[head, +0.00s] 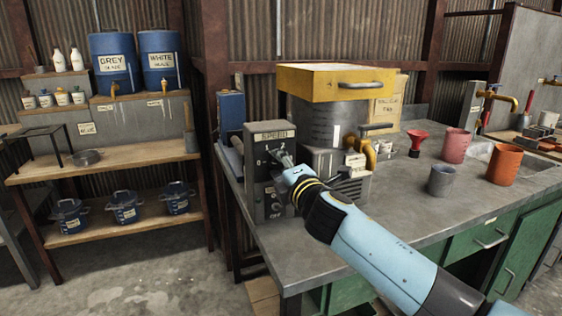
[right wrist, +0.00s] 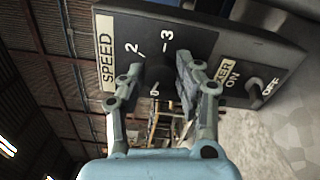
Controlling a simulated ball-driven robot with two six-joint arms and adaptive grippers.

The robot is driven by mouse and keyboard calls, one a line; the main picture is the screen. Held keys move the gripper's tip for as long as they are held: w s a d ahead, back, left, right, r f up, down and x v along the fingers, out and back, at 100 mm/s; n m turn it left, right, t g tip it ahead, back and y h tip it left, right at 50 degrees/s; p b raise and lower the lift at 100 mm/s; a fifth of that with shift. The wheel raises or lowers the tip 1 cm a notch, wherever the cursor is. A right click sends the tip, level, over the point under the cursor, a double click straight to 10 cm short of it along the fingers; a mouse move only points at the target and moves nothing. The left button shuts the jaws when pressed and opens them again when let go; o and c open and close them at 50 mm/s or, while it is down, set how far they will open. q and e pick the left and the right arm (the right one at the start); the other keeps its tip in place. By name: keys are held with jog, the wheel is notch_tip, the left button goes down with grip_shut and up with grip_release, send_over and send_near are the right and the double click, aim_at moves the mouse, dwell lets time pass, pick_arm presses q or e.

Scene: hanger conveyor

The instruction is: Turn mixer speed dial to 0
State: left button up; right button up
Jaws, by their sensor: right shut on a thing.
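The grey mixer control box (head: 258,170) stands at the left end of the workbench, with a SPEED label (head: 273,135) at its top. My right gripper (head: 283,160) is at the upper front of this box and hides the dial in the head view. In the right wrist view, my right gripper (right wrist: 157,82) is shut on the dark speed dial (right wrist: 158,72), one finger on each side. The numbers 2 and 3 show on the panel (right wrist: 205,42) around it. I cannot tell which number the dial points to. My left gripper is not in view.
A mixer drum (head: 328,122) with a yellow top (head: 335,82) stands right behind the box. A red funnel (head: 416,140), a grey cup (head: 441,181), a pink cup (head: 455,146) and an orange cup (head: 504,166) stand to the right. Another switch (right wrist: 254,90) sits below the dial.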

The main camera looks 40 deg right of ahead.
jog(key=shift+n+p, duration=0.45)
jog(key=shift+n, duration=1.15)
jog(key=o, duration=1.1)
jog(key=shift+o, duration=0.2)
jog(key=shift+s+a, duration=0.1)
jog(key=v, duration=1.1)
jog(key=shift+s, duration=0.4)
